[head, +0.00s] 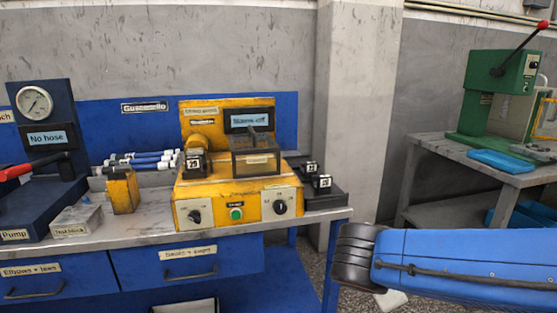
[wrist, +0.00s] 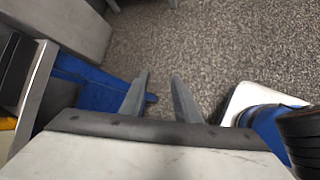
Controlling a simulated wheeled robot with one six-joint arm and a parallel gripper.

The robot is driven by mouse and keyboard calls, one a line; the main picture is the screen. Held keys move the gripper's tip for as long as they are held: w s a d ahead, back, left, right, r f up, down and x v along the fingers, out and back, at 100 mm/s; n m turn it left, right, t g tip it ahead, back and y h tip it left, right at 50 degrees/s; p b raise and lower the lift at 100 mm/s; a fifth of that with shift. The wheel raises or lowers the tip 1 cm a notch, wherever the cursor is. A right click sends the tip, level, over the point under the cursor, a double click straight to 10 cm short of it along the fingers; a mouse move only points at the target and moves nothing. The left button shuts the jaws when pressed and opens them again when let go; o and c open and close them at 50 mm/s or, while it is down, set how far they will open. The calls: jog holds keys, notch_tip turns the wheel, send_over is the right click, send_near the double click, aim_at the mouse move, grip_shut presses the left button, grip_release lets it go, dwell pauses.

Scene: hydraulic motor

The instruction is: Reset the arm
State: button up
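My arm (head: 470,262) shows in the head view as a blue link with a black ribbed joint, reaching in from the right edge in front of the gap between the two benches. My gripper (wrist: 160,76) shows in the wrist view. Its two grey fingers are apart with nothing between them, and speckled floor lies beyond them. The gripper itself cannot be made out in the head view.
A grey table (head: 480,168) at right carries a green press (head: 495,95). Floor shows between them.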

jog(key=s+d+m+y, duration=0.2)
jog(key=s+m, duration=0.3)
jog(key=m, duration=0.5)
jog(key=s+d+m+g+y, duration=0.1)
jog(key=s+d+m+y, duration=0.2)
jog(key=m, duration=0.7)
jog(key=shift+s+f+y, duration=0.4)
jog(key=shift+s, duration=0.55)
